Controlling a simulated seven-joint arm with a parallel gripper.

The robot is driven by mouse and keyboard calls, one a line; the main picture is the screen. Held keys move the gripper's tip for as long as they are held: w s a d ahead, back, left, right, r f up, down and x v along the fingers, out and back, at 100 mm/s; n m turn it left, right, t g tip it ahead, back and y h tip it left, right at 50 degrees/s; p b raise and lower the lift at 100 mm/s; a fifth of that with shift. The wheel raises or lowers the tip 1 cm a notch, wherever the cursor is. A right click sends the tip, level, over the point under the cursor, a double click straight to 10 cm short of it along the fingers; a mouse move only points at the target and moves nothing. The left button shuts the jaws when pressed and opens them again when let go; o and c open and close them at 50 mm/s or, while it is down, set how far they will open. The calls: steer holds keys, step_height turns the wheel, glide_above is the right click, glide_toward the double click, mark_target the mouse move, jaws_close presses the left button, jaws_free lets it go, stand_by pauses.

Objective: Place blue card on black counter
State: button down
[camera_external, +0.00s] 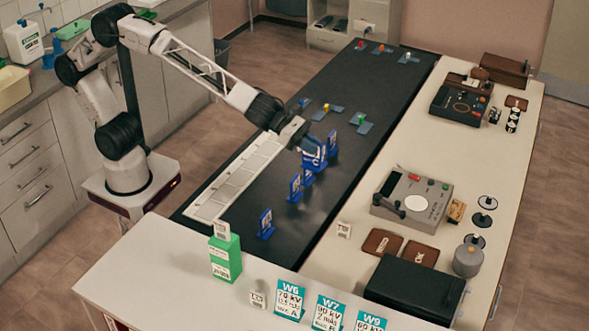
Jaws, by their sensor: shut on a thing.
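My gripper (303,141) is shut on a blue card (314,157) with white marking, above the middle of the black counter (235,165). Whether the card's lower edge touches the counter is hard to tell. Several other blue cards stand upright on the counter: one (333,143) just right of the gripper, others (295,188) below it in the picture, and one (266,224) nearer the front. My fingertips are small and partly hidden by the card.
A white slotted rack (238,178) lies along the counter's left side. Small coloured pieces on blue-grey bases (327,111) stand farther back. The white worktop at right holds a grey device (412,198) and black case (414,290). A green box (225,258) and teal-topped signs (290,300) stand in front.

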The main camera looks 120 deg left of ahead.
mark_target(311, 167)
steer(key=shift+r, duration=5.25)
steer(key=shift+d+f, duration=0.1)
steer(key=shift+d, duration=0.1)
steer(key=shift+w+d, duration=0.1)
steer(key=shift+d, duration=0.25)
steer(key=d+f+n+y, duration=0.2)
steer(key=d, duration=2.1)
steer(key=s+d+r+n+g+y, duration=0.1)
steer(key=s+d+y, duration=0.15)
steer(key=d, duration=0.85)
steer(key=s+d+r+n+y, duration=0.1)
steer(key=s+d, duration=0.3)
steer(key=d, duration=0.7)
step_height(311, 167, down, 18)
steer(key=shift+w, duration=0.25)
steer(key=shift+f+h, duration=0.1)
steer(key=shift+h, duration=0.15)
